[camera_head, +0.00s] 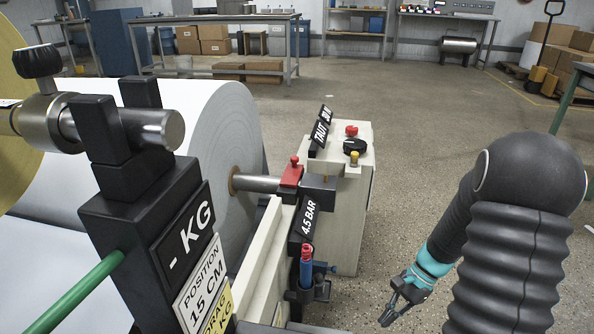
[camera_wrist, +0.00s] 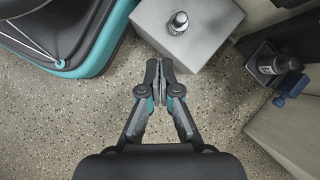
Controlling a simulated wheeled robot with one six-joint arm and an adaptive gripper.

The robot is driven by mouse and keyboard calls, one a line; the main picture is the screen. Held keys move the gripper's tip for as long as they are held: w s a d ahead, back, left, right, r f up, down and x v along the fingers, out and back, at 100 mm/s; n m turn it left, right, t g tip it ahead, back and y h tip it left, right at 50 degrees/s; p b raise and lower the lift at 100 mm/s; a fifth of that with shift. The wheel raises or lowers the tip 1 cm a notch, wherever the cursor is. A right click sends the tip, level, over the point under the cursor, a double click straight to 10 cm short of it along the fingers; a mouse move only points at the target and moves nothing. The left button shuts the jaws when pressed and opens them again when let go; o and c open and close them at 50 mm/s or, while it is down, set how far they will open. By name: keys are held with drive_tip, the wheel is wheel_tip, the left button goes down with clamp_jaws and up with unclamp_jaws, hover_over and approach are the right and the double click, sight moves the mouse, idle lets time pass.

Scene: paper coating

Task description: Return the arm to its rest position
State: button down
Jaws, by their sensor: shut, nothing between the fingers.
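My gripper (camera_head: 388,318) is at the lower right of the head view, on the end of my dark ribbed arm with a teal band. It hangs over the speckled floor, to the right of the machine and apart from it. In the wrist view my gripper (camera_wrist: 161,64) points away from the camera, with its fingertips together and nothing between them. The fingertips appear close to the edge of a grey box (camera_wrist: 205,40) with a round metal knob on top; I cannot tell the height between them.
The machine holds a large white paper roll (camera_head: 222,135). A control box (camera_head: 345,205) with red, black and yellow knobs stands at its right end. A blue-and-red tool (camera_head: 306,270) sits in a holder. Open floor (camera_head: 420,130) lies beyond; workbenches and cartons stand at the back.

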drive_tip(key=s+a+r+n+t+h+p, duration=0.1)
drive_tip(key=s+a+r+n+t+h, duration=0.1)
drive_tip(key=r, duration=0.8)
drive_tip(key=s+a+r+n+t+h+p, duration=0.2)
drive_tip(key=s+r+n+t, duration=0.2)
drive_tip(key=r, duration=0.6)
drive_tip(key=s+a+r+n+t+h+p, duration=0.1)
drive_tip(key=s+r+n, duration=0.4)
drive_tip(key=r, duration=0.5)
drive_tip(key=shift+s+a+n+t+h, duration=0.3)
drive_tip(key=shift+s+a+t+h, duration=0.35)
drive_tip(key=shift+s+t, duration=0.25)
